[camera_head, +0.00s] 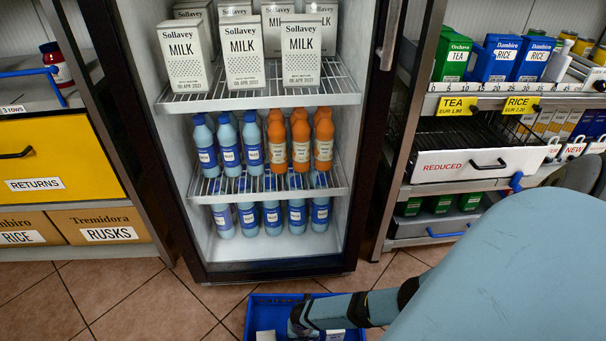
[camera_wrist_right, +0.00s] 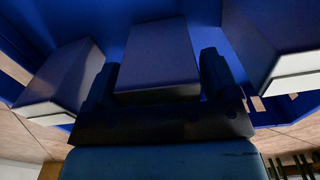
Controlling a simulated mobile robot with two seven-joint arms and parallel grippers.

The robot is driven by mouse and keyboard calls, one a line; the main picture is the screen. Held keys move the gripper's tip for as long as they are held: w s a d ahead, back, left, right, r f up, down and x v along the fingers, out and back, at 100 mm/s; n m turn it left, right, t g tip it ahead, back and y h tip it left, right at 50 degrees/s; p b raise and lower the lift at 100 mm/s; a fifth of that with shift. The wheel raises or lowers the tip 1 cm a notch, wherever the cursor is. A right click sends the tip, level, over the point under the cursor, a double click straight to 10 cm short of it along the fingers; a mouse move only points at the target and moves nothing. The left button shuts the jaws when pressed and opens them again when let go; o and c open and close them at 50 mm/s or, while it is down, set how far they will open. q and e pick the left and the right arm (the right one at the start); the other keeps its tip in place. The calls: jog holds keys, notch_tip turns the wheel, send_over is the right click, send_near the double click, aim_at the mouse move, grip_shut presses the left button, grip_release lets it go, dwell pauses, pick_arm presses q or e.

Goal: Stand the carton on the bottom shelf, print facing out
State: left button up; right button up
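A blue crate (camera_head: 262,312) stands on the floor below the open fridge. My right gripper (camera_head: 300,325) reaches down into it, and what it is at is mostly hidden in the head view. In the right wrist view my right gripper (camera_wrist_right: 160,80) has one finger on each side of a dark, shaded carton (camera_wrist_right: 157,55). I cannot tell whether the fingers press on it. No print on it is readable. Two more box shapes, left (camera_wrist_right: 62,75) and right (camera_wrist_right: 275,40), lie beside it. The fridge's bottom shelf (camera_head: 275,249) holds blue bottles (camera_head: 270,218), with bare floor in front. My left gripper is out of view.
Milk cartons (camera_head: 243,50) stand on the upper wire shelf, labels facing out. Blue and orange bottles (camera_head: 300,140) fill the middle shelf. The fridge door edge and handle (camera_head: 390,35) are at the right. Shelves with a REDUCED drawer (camera_head: 440,166) stand further right. A yellow RETURNS bin (camera_head: 60,160) is at left.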

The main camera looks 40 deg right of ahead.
jog(key=shift+o, duration=0.6)
jog(key=shift+r+p, duration=0.15)
jog(key=shift+p, duration=0.15)
notch_tip(320, 180, up, 5)
jog(key=p, duration=0.3)
jog(key=shift+s+a+r+p, duration=0.1)
jog(key=shift+p, duration=0.3)
pick_arm(q)
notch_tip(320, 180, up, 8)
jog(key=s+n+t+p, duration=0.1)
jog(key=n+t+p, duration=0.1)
jog(key=p, duration=0.2)
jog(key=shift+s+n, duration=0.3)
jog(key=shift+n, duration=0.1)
pick_arm(e)
notch_tip(320, 180, up, 8)
jog(key=shift+s+r, duration=0.15)
jog(key=shift+r, duration=0.05)
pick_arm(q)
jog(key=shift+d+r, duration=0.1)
pick_arm(e)
jog(key=shift+a, duration=0.1)
